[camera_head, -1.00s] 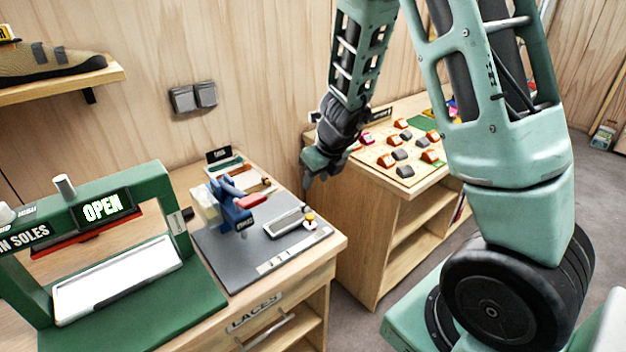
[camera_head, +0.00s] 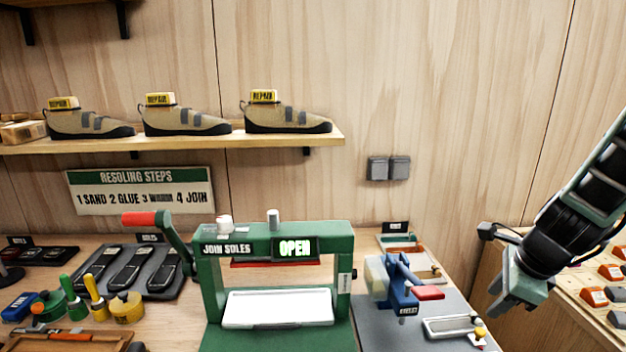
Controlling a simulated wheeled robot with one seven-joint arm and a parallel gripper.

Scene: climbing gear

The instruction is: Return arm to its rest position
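My gripper (camera_head: 515,296) is at the right of the head view, at the end of my arm that comes in from the right edge. It points down and left, above the gap between the workbench and the side cabinet. Nothing shows held in it. Its fingers are seen at an angle, so their opening is unclear. The upper part of my arm is out of view.
A green press (camera_head: 343,240) marked OPEN stands mid-bench. A blue clamp tool (camera_head: 402,284) is on a grey mat left of my gripper. A cabinet (camera_head: 590,325) with orange and grey blocks is at right. A shelf (camera_head: 190,141) holds several shoes.

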